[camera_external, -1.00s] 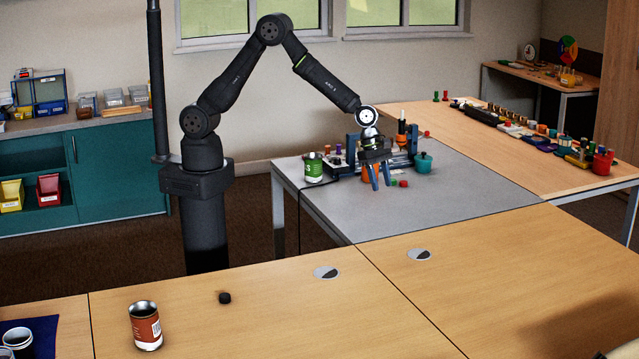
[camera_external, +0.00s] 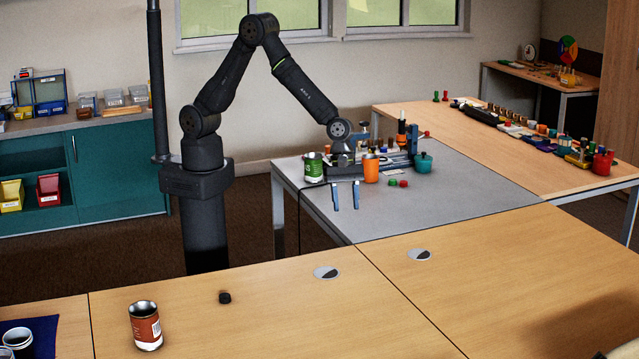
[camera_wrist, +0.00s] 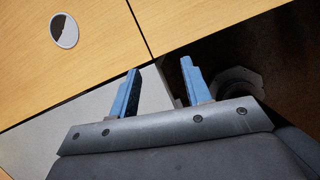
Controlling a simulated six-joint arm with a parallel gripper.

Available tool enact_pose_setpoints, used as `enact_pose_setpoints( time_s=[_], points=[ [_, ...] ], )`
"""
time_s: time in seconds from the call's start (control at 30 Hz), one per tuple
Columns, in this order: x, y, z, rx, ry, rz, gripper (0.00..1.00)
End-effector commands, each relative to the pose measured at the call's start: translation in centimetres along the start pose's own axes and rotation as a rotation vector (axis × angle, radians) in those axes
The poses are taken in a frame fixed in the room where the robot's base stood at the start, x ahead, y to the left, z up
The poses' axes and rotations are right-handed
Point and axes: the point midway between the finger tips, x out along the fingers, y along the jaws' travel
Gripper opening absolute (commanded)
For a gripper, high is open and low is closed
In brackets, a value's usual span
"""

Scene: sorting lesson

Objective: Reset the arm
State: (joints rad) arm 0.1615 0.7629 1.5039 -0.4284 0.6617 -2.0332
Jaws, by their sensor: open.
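My gripper (camera_external: 345,196) is over the near left part of the grey table (camera_external: 430,205) in the external view, its two blue fingers pointing down. The fingers are apart with nothing between them. In the wrist view my gripper (camera_wrist: 160,88) also shows open and empty, with wooden tabletop, a grey surface and dark floor beyond it. No object touches the fingers.
An orange cup (camera_external: 371,169), a green-labelled can (camera_external: 313,167) and a teal pot (camera_external: 423,162) stand near my gripper on the grey table. A red-labelled can (camera_external: 145,326) and a black puck (camera_external: 224,297) are on the near wooden table. Its right side is mostly clear.

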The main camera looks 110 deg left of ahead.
Motion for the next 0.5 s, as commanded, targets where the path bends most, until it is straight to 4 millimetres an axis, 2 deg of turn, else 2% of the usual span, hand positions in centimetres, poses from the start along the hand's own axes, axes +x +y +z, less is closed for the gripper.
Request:
enact_pose_setpoints(
  time_s=[0.5],
  points=[
    [1.7, -9.3, 4.5, 0.239, -0.004, -0.093, 0.44]
  ],
)
